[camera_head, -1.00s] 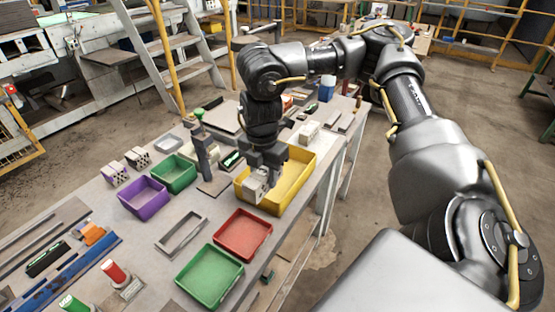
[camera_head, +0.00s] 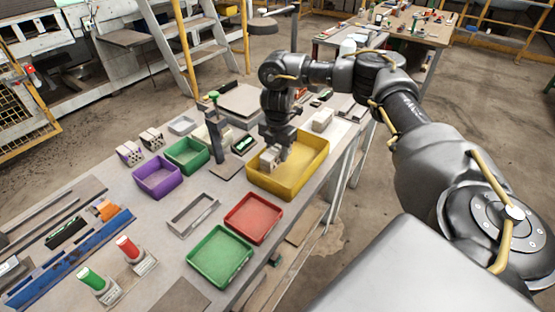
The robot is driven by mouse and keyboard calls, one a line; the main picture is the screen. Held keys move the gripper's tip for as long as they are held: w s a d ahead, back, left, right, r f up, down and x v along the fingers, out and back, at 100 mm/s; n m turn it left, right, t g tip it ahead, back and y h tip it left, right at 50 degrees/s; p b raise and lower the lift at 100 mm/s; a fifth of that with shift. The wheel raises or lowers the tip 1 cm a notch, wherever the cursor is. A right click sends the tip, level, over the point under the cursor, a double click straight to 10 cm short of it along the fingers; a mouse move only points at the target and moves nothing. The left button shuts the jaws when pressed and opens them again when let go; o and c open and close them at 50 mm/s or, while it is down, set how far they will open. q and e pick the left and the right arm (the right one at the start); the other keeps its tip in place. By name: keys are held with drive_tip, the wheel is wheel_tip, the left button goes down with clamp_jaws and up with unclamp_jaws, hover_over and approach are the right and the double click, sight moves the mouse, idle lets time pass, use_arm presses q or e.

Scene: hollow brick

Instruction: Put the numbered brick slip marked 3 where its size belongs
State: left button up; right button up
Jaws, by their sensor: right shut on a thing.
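My right gripper (camera_head: 272,156) is shut on a pale grey hollow brick piece (camera_head: 267,161). It holds the piece at the left part of the yellow tray (camera_head: 303,178). I cannot tell whether the piece touches the tray floor. No number on it is readable, so I cannot tell if it is the slip marked 3. Other trays on the bench are a red one (camera_head: 253,218), a green one in front (camera_head: 220,257), a purple one (camera_head: 157,177) and a second green one (camera_head: 187,155). My left gripper is not in view.
Two dark-holed pale bricks (camera_head: 130,153) stand behind the purple tray. A pale block (camera_head: 322,120) stands behind the yellow tray. A dark post (camera_head: 216,130) rises left of my gripper.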

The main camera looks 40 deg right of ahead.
sight(277, 146)
drive_tip(key=shift+w+d+f, duration=0.15)
drive_tip(key=shift+f, duration=1.4)
drive_tip(key=shift+w+d+f, duration=0.1)
drive_tip(key=shift+f, duration=0.2)
drive_tip(key=o, duration=1.3)
drive_tip(key=shift+f, duration=0.1)
drive_tip(key=shift+c, duration=0.2)
wheel_tip(277, 146, up, 12)
drive_tip(key=shift+r+p, duration=0.2)
drive_tip(key=shift+p, duration=0.35)
